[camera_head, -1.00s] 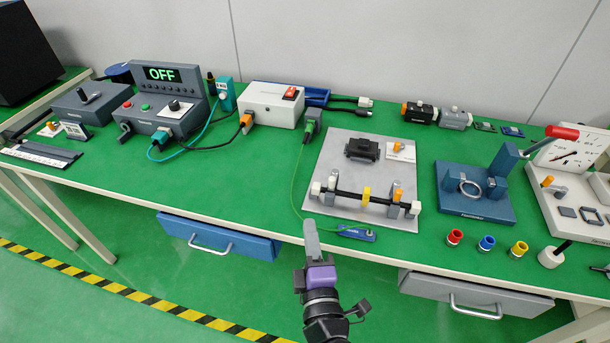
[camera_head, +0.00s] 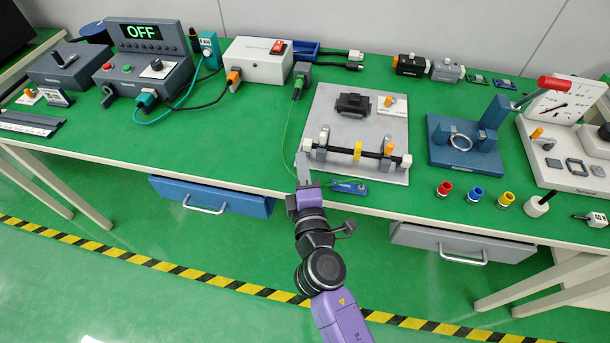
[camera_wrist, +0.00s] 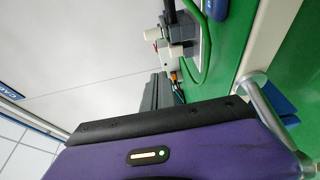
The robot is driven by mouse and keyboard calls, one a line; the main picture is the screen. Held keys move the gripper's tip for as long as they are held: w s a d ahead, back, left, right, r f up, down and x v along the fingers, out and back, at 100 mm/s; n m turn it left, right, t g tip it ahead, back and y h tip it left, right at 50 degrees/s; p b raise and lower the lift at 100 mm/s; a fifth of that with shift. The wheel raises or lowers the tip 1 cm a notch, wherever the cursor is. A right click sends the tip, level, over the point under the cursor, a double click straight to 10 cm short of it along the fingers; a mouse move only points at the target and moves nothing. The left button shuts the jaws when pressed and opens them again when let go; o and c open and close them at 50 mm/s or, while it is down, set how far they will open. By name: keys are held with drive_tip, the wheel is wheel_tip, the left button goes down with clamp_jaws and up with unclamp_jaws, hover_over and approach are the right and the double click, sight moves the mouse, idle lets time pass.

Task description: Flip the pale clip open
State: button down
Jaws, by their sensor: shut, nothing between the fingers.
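A black rod (camera_head: 340,153) lies across the front of a light grey board (camera_head: 330,110). Pale blocks sit at its left end (camera_head: 307,144) and right end (camera_head: 406,160); I cannot tell which is the pale clip. A yellow band (camera_head: 357,151) sits mid-rod. My gripper (camera_head: 302,164) is shut and empty, just in front of the left end; contact cannot be judged.
A blue labelled tag (camera_head: 348,188) with a green cord lies at the board's front edge. A green-corded plug (camera_head: 301,76) stands behind left. A blue fixture (camera_head: 465,145) and several coloured caps are right. Drawers with handles (camera_head: 206,208) hang below the table edge.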

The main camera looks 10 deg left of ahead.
drive_tip(key=x, duration=0.3)
drive_tip(key=shift+w+a, duration=0.1)
drive_tip(key=shift+w, duration=0.1)
drive_tip(key=shift+w+d+r+p, duration=0.1)
drive_tip(key=shift+w+d+p, duration=0.1)
drive_tip(key=shift+w+d, duration=0.25)
drive_tip(key=shift+w+d+p, duration=0.2)
drive_tip(key=shift+d, duration=0.4)
drive_tip(key=shift+w+d, duration=0.45)
drive_tip(key=shift+d, duration=0.2)
